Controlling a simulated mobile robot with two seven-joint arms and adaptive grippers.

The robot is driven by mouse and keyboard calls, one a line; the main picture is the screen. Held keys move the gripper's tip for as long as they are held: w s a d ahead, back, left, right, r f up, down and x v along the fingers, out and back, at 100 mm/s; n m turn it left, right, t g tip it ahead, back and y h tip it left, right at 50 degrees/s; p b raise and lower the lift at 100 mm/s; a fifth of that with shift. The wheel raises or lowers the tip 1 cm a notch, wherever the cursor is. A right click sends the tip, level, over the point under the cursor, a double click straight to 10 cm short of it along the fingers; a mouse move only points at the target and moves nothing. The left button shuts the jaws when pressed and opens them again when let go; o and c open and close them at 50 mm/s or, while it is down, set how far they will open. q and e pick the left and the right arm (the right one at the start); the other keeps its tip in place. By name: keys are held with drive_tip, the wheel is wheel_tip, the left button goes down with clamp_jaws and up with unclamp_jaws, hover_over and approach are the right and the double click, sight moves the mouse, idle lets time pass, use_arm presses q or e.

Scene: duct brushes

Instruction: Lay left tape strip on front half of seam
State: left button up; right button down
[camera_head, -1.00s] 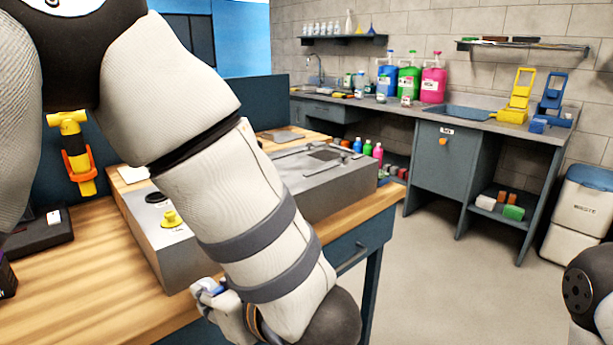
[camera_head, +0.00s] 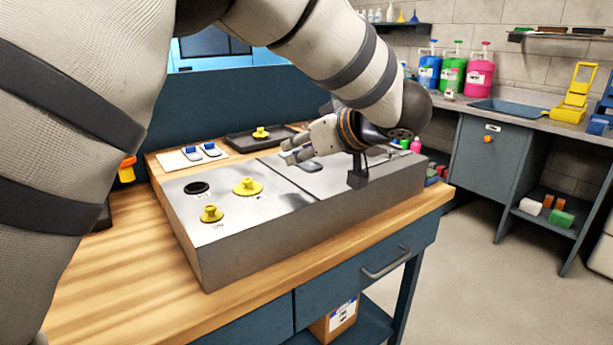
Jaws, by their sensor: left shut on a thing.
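My left gripper (camera_head: 288,151) reaches in from the right end of its arm, fingers pointing left, low over the grey metal duct (camera_head: 270,233). It is shut on a small grey-blue piece (camera_head: 313,167), mostly hidden by the fingers; I cannot tell for sure that it is a tape strip, or whether it touches the duct. The seam (camera_head: 287,180) is a dark line across the duct top, just left of and below the fingers. Two small grey pieces with blue tops (camera_head: 191,154) lie on a white card (camera_head: 172,162) behind the duct. My right gripper is out of view.
Two yellow knobbed plugs (camera_head: 248,187) and a black round opening (camera_head: 197,188) are on the duct's left part. A dark tray (camera_head: 240,144) with a yellow piece lies behind. The wooden bench (camera_head: 120,265) is clear at front left.

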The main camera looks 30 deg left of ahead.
sight(304, 190)
use_arm(q)
drive_tip(key=shift+w+a+f, duration=0.2)
drive_tip(key=shift+w+f, duration=0.1)
drive_tip(key=shift+f, duration=0.2)
drive_tip(key=shift+w+a+f, duration=0.15)
drive_tip(key=shift+w+f, duration=0.1)
drive_tip(key=shift+f, duration=0.25)
drive_tip(key=f, duration=0.3)
drive_tip(key=w+f, duration=0.1)
drive_tip(key=shift+a+f+b, duration=0.15)
drive_tip(key=shift+a+b, duration=0.15)
drive_tip(key=shift+a, duration=0.1)
